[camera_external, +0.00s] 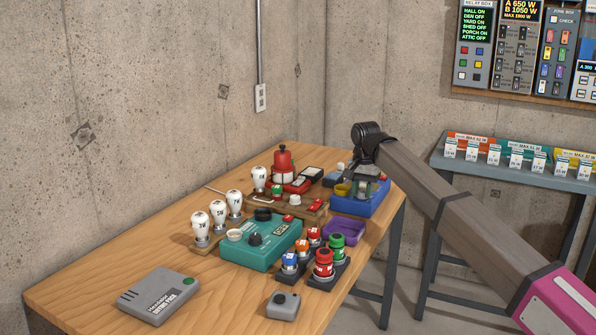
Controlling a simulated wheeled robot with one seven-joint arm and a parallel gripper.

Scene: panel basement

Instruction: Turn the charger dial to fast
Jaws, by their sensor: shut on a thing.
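My gripper (364,187) is at the far right of the table, pointing down onto a blue box (352,208) that appears to be the charger. Its fingers are shut on a small part on top of this box, which looks like the dial. The fingers hide most of that part, so I cannot read its setting or any fast mark. A small yellow piece (342,190) shows just left of the fingers.
A teal box (262,262) with black knobs stands mid-table. Nearby are a purple tray (345,231), red and green jacks (324,263), white bulbs (201,228) and a red lantern-like object (283,160). A grey pack (158,295) lies front left, with bare wood around it.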

